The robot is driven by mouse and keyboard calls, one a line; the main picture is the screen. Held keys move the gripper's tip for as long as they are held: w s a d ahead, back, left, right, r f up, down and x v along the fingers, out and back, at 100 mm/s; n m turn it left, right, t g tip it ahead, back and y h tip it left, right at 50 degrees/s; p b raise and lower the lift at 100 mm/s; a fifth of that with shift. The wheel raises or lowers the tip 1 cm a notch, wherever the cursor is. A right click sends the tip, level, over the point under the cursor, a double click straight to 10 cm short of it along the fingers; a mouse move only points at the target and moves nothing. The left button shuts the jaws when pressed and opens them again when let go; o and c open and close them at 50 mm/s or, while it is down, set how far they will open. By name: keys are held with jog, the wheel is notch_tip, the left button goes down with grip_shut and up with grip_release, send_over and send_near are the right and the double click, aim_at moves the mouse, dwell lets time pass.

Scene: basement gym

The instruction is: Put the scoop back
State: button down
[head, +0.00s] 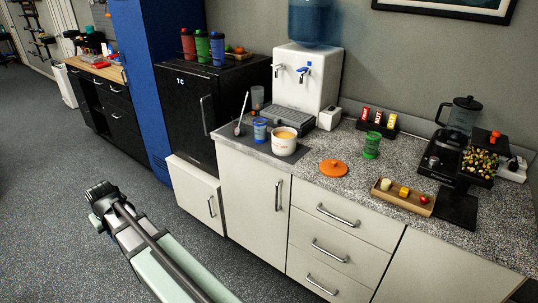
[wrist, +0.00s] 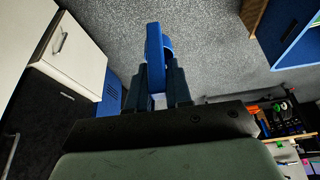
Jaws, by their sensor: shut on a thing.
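My gripper (head: 100,192) is out over the grey floor, left of the counter and apart from it. In the wrist view its two dark fingers (wrist: 157,78) are shut on a blue piece (wrist: 154,45), which I take to be the scoop. Only its narrow blue part shows, so its full shape is hidden, and I cannot make it out in the head view. On the counter an open white tub (head: 284,147) holds yellow-orange contents. An orange lid (head: 333,168) lies flat on the counter to its right.
A water dispenser (head: 304,80) is behind. A green cup (head: 372,145) and a wooden tray (head: 402,204) are to the right. A black fridge (head: 185,115) adjoins the counter. The floor is clear.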

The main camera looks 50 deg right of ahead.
jog(key=s+d+r+m+h, duration=0.1)
jog(key=s+d+r+m, duration=0.15)
jog(key=d, duration=1.05)
jog(key=s+d+r+m+h, duration=0.1)
jog(key=s+d+r+m, duration=0.2)
jog(key=d, duration=0.9)
jog(key=s+d+r+m, duration=0.15)
jog(key=s+d, duration=0.35)
jog(key=d, duration=0.8)
jog(key=s+d+r+m+g+h, duration=0.1)
jog(key=s+d+r+m, duration=0.1)
jog(key=s+d+r, duration=0.45)
jog(key=s+d+r+m+g, duration=0.1)
jog(key=s+d+r, duration=0.2)
jog(key=s+d, duration=0.65)
jog(key=s+d+r+m+g+h, duration=0.15)
jog(key=s+d+r, duration=0.4)
jog(key=d, duration=0.55)
jog(key=shift+m+t+y, duration=0.25)
jog(key=shift+m+t, duration=0.1)
jog(key=shift+m, duration=0.3)
jog(key=shift+s+a+f, duration=0.25)
jog(key=shift+f, duration=1.75)
jog(key=shift+s+a+f, duration=0.3)
jog(key=shift+f, duration=1.75)
jog(key=shift+s+a+f, duration=0.25)
jog(key=shift+f, duration=1.75)
jog(key=shift+f, duration=0.1)
